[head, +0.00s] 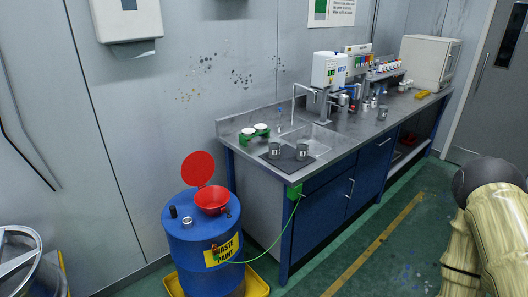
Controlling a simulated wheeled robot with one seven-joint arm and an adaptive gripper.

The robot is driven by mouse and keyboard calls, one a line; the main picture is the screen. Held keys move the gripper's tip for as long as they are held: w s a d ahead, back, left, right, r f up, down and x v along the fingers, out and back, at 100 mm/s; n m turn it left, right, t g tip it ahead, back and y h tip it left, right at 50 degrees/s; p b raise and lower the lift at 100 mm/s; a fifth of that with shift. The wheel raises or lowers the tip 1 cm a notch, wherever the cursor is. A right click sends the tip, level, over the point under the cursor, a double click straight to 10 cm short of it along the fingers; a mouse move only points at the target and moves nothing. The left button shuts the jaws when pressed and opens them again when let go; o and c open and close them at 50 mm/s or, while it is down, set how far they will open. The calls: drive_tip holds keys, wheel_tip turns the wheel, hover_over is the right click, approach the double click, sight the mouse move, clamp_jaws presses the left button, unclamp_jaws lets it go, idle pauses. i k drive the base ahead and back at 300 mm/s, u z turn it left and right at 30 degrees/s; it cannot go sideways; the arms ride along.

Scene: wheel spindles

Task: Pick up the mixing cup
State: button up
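Several small grey metal cups stand on the workbench, and I cannot tell which one is the mixing cup. One grey cup (275,150) and another grey cup (301,152) stand upright on a dark mat (288,163) at the bench's near left end, by the sink. A third grey cup (383,113) stands farther right, near the bench's front edge. My gripper is not in view, so its state and its distance from the cups do not show.
The blue workbench (340,190) runs along the wall, with a sink (310,138), a tap and dispensing machines (330,70). A blue waste drum (203,245) with a red funnel stands at its left end in a yellow tray (257,287). Green floor (395,265) before the bench is clear.

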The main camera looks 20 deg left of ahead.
sight(302, 150)
drive_tip(key=u, duration=0.75)
drive_tip(key=i, duration=0.4)
